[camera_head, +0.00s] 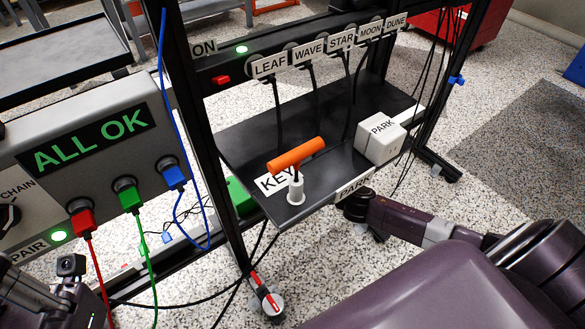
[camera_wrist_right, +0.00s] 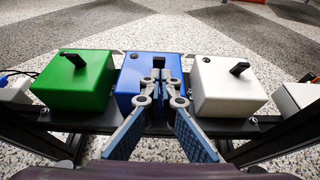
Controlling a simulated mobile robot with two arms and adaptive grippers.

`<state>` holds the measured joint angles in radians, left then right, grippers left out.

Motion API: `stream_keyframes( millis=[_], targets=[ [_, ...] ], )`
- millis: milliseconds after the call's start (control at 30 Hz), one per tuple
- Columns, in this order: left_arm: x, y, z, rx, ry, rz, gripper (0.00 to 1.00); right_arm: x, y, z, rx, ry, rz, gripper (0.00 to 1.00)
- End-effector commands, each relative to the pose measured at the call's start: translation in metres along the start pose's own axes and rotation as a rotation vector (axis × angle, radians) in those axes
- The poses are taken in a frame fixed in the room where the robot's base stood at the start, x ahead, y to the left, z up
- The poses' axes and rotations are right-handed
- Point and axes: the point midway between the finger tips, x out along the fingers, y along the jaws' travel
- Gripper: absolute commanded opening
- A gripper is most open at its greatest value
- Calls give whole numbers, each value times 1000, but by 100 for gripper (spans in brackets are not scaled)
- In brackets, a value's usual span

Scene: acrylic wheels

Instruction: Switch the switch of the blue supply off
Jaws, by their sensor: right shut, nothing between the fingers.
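In the right wrist view, the blue supply (camera_wrist_right: 130,85) is a box in the middle of a row of three on a dark shelf. Its black switch (camera_wrist_right: 158,62) stands on top, just beyond my fingertips. My right gripper (camera_wrist_right: 160,78) is shut and empty over the blue box. Whether it touches the switch I cannot tell. In the head view, my right arm (camera_head: 400,217) reaches in beside the rack's shelf, and its fingers are hidden there. The blue supply does not show in the head view. My left gripper's fingers are not seen.
A green supply (camera_wrist_right: 75,78) stands left of the blue one and a white supply (camera_wrist_right: 228,85) right, each with a black lever. In the head view, the rack shelf (camera_head: 235,150) holds an orange-handled key (camera_head: 296,155). An "ALL OK" panel (camera_head: 92,139) with cables stands left.

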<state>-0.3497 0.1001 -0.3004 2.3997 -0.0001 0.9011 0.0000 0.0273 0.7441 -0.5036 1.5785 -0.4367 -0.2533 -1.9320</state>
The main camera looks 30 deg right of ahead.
Motion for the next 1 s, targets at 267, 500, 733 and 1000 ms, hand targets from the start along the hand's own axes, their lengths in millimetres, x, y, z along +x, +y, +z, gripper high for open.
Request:
stream_keyframes(
  millis=[267, 500, 733, 1000],
  targets=[
    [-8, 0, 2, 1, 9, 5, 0, 28, 0, -1, 0, 0, 0, 0],
    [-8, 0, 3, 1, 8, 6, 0, 31, 0, 0, 1, 0, 1, 0],
    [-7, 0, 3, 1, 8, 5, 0, 31, 0, 1, 1, 0, 1, 0],
    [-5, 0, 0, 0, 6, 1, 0, 31, 0, 4, 1, 0, 0, 0]
  ],
)
